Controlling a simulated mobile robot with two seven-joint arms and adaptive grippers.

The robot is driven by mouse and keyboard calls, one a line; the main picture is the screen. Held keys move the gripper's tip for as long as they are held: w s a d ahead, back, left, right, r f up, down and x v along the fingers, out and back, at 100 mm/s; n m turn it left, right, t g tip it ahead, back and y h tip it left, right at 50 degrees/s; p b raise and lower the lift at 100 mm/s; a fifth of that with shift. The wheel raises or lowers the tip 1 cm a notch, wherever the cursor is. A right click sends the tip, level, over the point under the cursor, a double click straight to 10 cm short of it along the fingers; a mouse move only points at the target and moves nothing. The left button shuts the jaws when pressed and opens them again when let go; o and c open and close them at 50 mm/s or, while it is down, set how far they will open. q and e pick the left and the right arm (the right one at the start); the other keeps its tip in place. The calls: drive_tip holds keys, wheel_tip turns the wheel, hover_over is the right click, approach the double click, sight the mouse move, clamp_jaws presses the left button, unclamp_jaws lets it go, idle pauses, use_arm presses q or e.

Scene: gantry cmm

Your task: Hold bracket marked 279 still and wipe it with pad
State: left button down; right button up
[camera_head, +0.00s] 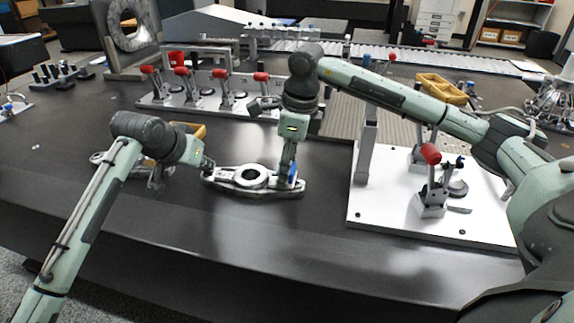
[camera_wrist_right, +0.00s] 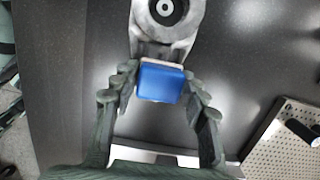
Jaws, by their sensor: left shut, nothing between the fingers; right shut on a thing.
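The pale metal bracket (camera_head: 240,187) lies flat on the dark table, with a round hole in its middle. A dark marking shows near its left end, too small to read. In the right wrist view the bracket (camera_wrist_right: 168,48) reaches up from the pad. My left gripper (camera_head: 209,168) is shut and empty, with its tip at the bracket's left end; I cannot tell whether it touches. My right gripper (camera_head: 287,180) points down over the bracket's right end, shut on the blue pad (camera_wrist_right: 161,82). The pad is at that end and hides part of it.
Another metal part (camera_head: 102,159) lies behind my left forearm. A white fixture plate (camera_head: 390,215) with red-handled clamps stands at right. A row of red-handled clamps (camera_head: 205,97) stands behind. The table front is clear.

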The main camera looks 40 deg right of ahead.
use_arm(q)
drive_tip(key=shift+a+f, duration=0.1)
drive_tip(key=shift+f, duration=0.2)
use_arm(e)
drive_tip(key=shift+s+a+f, duration=0.1)
drive_tip(key=shift+s+a, duration=0.2)
drive_tip(key=shift+r, duration=3.1)
